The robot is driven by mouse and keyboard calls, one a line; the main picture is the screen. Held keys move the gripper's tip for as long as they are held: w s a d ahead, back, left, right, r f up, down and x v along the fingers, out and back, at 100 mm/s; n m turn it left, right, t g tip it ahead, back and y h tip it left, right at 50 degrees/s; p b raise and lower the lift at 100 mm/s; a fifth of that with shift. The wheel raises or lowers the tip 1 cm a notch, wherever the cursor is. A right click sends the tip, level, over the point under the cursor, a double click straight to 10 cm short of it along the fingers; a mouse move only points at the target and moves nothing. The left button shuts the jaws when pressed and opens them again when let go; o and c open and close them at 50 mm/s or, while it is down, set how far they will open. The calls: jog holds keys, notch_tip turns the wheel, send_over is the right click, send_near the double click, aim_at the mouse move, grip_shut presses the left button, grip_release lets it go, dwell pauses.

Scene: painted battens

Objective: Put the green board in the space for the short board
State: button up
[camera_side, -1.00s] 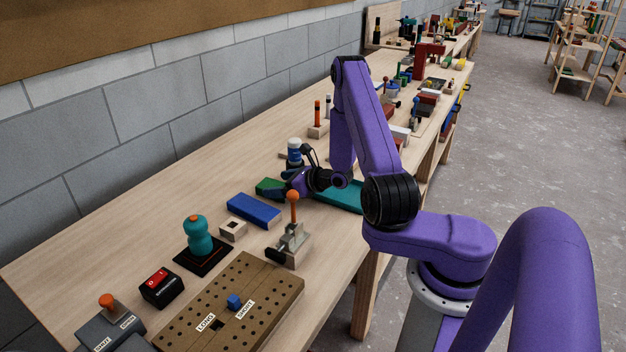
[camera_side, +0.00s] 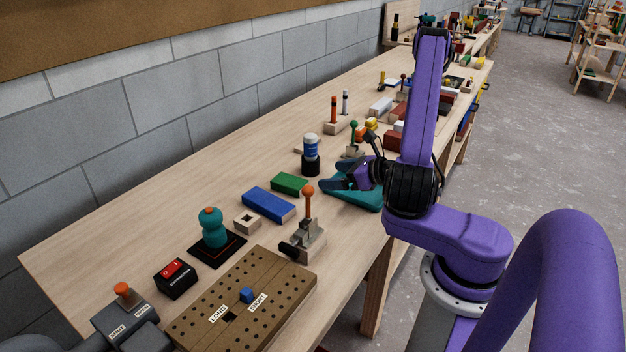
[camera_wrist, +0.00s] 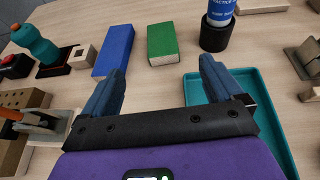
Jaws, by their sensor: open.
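The green board (camera_side: 289,184) lies flat on the bench behind the longer blue board (camera_side: 268,205). In the wrist view the green board (camera_wrist: 162,45) is ahead of my gripper, between the fingertip directions, with the blue board (camera_wrist: 114,50) to its left. My gripper (camera_side: 338,177) is open and empty, above the teal tray and right of the green board; its two fingers also show in the wrist view (camera_wrist: 162,70).
The teal tray (camera_side: 358,200) lies under my gripper. A blue-and-white bottle in a black holder (camera_side: 310,155) stands behind the green board. An orange-knobbed clamp (camera_side: 308,230) stands beside the pegboard. The left back bench is clear.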

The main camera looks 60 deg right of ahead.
jog(key=shift+s, duration=0.1)
jog(key=shift+s+f, duration=0.25)
jog(key=shift+s, duration=0.45)
send_near(291, 181)
jog(key=shift+x, duration=4.95)
jog(key=shift+f, duration=0.1)
jog(key=c, duration=1.2)
